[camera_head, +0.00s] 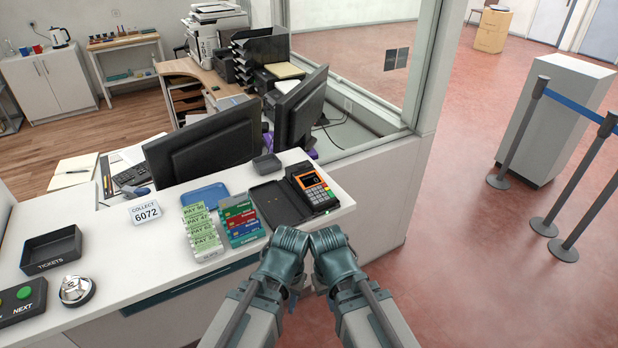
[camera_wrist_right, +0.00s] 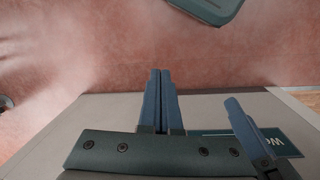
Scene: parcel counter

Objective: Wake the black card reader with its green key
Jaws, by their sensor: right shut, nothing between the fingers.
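The black card reader (camera_head: 313,188) lies on the counter near its right end.
A black open tray or case (camera_head: 280,204) lies left of the reader. Farther left are colourful cards (camera_head: 240,220), green PAY tags (camera_head: 201,230), a blue tray (camera_head: 205,195), a COLLECT 6072 sign (camera_head: 145,212) and a bell (camera_head: 76,289). Monitors (camera_head: 205,145) stand behind.

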